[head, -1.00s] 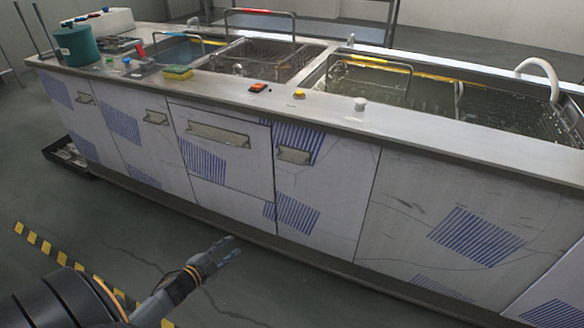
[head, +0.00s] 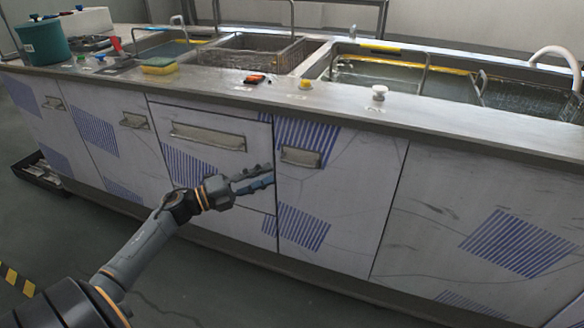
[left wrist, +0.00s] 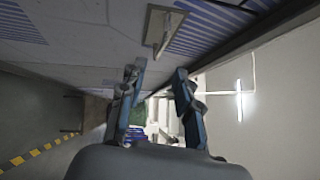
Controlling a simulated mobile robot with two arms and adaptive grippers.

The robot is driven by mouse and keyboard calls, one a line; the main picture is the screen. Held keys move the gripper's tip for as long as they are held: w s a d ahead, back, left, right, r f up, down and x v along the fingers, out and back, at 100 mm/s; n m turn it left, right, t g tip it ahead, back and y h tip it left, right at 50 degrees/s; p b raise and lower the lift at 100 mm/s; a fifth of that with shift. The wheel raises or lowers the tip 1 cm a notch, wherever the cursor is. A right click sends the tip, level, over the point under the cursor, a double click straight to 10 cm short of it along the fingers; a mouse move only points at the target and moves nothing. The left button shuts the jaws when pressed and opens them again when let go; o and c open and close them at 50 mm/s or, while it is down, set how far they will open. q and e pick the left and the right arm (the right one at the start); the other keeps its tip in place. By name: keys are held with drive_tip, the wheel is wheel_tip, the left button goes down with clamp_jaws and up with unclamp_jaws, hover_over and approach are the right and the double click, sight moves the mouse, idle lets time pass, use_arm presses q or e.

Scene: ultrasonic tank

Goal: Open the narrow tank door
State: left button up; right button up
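A narrow door (head: 340,205) with a blue striped print is closed in the cabinet front, right of the middle in the head view. Its horizontal handle (head: 301,157) is near its top. My left gripper (head: 257,177) is in front of the cabinet, left of and slightly below that handle, apart from it. In the left wrist view my left gripper (left wrist: 159,72) is open, with nothing between its fingers. A handle (left wrist: 163,27) shows ahead of the fingertips there; I cannot tell for certain which door it belongs to. My right gripper is not in view.
A wide panel (head: 165,125) with a long handle (head: 208,137) is left of the narrow door; other doors stand further left. The worktop (head: 340,103) with sinks overhangs above. A black tray (head: 38,170) lies on the floor.

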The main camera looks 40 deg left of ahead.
use_arm(q)
drive_tip(key=x, duration=0.8)
drive_tip(key=shift+b, duration=0.35)
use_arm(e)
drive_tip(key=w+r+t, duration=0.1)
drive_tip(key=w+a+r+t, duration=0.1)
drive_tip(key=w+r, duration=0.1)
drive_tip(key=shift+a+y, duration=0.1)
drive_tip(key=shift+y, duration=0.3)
use_arm(q)
drive_tip(key=shift+w, duration=0.15)
clamp_jaws()
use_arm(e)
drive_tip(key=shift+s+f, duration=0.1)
